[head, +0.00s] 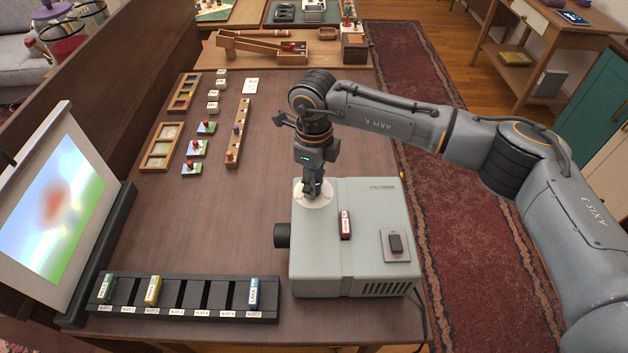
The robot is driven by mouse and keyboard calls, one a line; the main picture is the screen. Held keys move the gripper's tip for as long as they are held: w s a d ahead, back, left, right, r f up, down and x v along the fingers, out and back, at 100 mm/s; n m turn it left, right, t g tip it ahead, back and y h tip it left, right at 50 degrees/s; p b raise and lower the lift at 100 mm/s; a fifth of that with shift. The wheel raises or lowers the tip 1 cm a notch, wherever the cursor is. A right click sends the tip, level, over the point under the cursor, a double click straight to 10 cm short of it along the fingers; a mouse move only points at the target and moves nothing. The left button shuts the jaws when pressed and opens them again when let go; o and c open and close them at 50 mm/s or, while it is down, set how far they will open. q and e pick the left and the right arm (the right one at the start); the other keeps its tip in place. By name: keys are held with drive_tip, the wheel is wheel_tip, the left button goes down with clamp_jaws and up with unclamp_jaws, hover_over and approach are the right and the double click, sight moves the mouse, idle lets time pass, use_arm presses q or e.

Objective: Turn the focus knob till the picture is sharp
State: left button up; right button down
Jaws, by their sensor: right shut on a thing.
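The grey projector (350,265) stands on the near right of the wooden table, its dark lens (283,236) facing left. My right gripper (312,190) points down at the projector's top and is shut on the focus knob, which the fingers largely hide. A pale round dial plate (325,201) shows around the fingertips. The screen (52,212) at the left carries a blurred picture: a reddish-brown blob over green and blue. My left gripper is not in view.
A red slide (345,225) and a dark switch (395,243) sit on the projector's top. A black slotted rack (205,297) with several coloured slides lies in front of the screen. Wooden trays, small blocks and a peg board (240,130) stand farther back. The table's middle is clear.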

drive_tip(key=c, duration=1)
unclamp_jaws()
drive_tip(key=shift+r, duration=0.2)
wheel_tip(320, 180, up, 12)
drive_tip(key=shift+f, duration=0.2)
drive_tip(key=shift+f, duration=0.1)
